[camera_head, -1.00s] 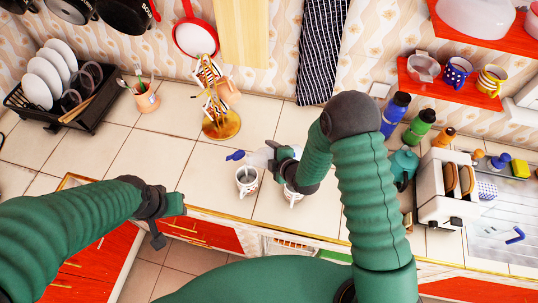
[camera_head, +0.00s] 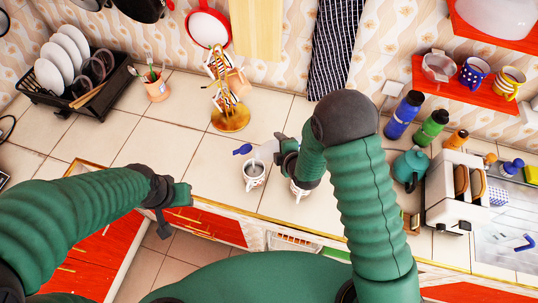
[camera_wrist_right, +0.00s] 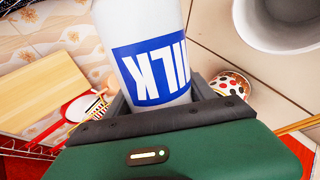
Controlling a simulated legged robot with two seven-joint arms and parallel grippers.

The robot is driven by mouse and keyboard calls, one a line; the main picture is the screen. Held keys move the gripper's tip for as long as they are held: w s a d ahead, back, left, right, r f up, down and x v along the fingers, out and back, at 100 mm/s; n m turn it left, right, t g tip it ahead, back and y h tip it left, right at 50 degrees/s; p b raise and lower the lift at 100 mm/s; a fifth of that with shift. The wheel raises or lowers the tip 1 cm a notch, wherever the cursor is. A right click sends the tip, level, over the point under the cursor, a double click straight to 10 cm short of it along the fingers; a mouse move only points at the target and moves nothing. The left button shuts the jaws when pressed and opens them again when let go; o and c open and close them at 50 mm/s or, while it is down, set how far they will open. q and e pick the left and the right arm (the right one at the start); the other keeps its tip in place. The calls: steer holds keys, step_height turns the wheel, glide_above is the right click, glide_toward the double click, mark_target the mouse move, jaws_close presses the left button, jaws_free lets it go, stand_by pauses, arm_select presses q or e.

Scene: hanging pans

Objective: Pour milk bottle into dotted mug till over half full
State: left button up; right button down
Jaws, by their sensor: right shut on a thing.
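The dotted mug (camera_head: 254,182) stands on the counter near its front edge; its red and brown dots show in the right wrist view (camera_wrist_right: 231,84). My right gripper (camera_head: 281,153) is shut on the milk bottle (camera_wrist_right: 155,60), with the blue-and-white label upside down in the wrist view. In the head view the milk bottle (camera_head: 266,151) is tilted, its blue top (camera_head: 243,149) pointing left, just behind the dotted mug. I cannot see a milk stream or tell the mug's fill level. My left gripper (camera_head: 173,211) is open and empty, in front of the counter.
A second white mug (camera_head: 300,193) stands right of the dotted mug, partly hidden by my right arm; its grey inside is close in the wrist view (camera_wrist_right: 285,18). A stand (camera_head: 230,118) is behind. A toaster (camera_head: 452,195), teapot (camera_head: 409,168) and bottles are right.

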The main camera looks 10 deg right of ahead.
steer(key=f+b, duration=0.1)
steer(key=b, duration=0.5)
steer(key=shift+f, duration=0.1)
steer(key=shift+s+r+m+y+p, duration=0.1)
steer(key=shift+r+m+y+p, duration=0.15)
steer(key=shift+m+y+p, duration=0.3)
steer(key=shift+a+f+m+y+p, duration=0.2)
steer(key=shift+m+y+p, duration=0.15)
steer(key=shift+y, duration=0.2)
steer(key=shift+a+f+m+y+p, duration=0.1)
steer(key=shift+a+m+y+p, duration=0.15)
steer(key=shift+y, duration=0.25)
steer(key=a+m+y+b, duration=0.1)
steer(key=a+r+m+y+b, duration=0.1)
steer(key=m+y, duration=0.1)
steer(key=shift+s+a+y, duration=0.15)
steer(key=shift+a+y, duration=0.15)
arm_select(q)
steer(key=s+x, duration=0.1)
steer(key=x, duration=0.6)
steer(key=shift+s+f, duration=0.35)
arm_select(e)
steer(key=shift+s+a+r+t, duration=0.1)
steer(key=shift+a+r+t, duration=0.2)
steer(key=shift+a, duration=0.15)
